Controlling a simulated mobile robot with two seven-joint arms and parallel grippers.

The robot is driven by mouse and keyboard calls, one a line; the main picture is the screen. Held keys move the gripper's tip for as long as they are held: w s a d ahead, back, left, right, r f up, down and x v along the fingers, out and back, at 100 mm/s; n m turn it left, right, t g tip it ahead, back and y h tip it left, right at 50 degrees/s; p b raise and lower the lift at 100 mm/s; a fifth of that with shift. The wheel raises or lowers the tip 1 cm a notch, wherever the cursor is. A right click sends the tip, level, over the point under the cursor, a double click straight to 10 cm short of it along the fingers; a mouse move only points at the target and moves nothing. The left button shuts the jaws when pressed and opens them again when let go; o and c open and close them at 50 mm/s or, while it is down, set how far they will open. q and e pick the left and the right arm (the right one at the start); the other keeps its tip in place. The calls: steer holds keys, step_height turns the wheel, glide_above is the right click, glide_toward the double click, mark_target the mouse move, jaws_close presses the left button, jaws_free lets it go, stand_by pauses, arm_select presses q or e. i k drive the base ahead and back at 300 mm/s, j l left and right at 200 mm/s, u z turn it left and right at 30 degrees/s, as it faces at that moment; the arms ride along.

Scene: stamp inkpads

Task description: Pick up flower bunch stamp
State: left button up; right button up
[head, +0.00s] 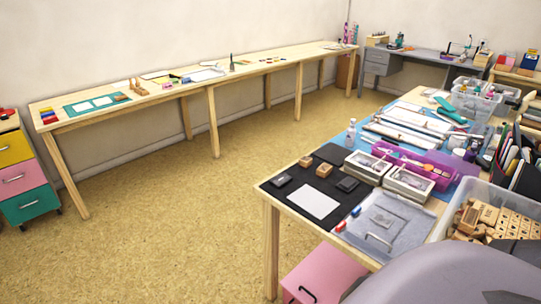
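Two small wooden block stamps, one (325,170) and another (305,161), rest on a black mat (299,177) at the near left corner of the right-hand table. I cannot tell whether either is the flower bunch stamp; their printed faces do not show. Two dark inkpads, one (281,180) and another (347,184), and a white sheet (313,202) lie on the same mat. Several more wooden stamps (497,220) fill a clear bin at the right edge, their designs too small to read. Neither of my grippers is in view.
A grey translucent tray (366,214), two clear-lidded boxes and a purple case (426,172) crowd the table beside the mat. A large grey-purple shape blocks the lower right. A long wooden table (160,112) runs along the far wall. Open floor (190,200) lies between the tables.

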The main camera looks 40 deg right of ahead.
mark_target(305, 161)
steer(key=i+j, duration=0.15)
steer(key=i, duration=1)
steer(key=i+z, duration=0.45)
steer(key=i+j+z, duration=0.2)
steer(key=z, duration=0.3)
steer(key=i+j+z, duration=0.1)
steer(key=z, duration=0.25)
steer(key=i+j+z, duration=0.15)
steer(key=z, duration=0.2)
steer(key=i+j+z, duration=0.15)
steer(key=z, duration=0.2)
steer(key=i+j+z, duration=0.1)
steer(key=z, duration=0.35)
steer(key=i+j+z, duration=0.15)
steer(key=z, duration=0.25)
steer(key=i+j+z, duration=0.1)
steer(key=z, duration=0.35)
steer(key=j+z, duration=0.3)
steer(key=z, duration=0.15)
steer(key=j+z, duration=0.25)
steer(key=z, duration=0.15)
steer(key=i+j+z, duration=0.1)
steer(key=j+z, duration=0.9)
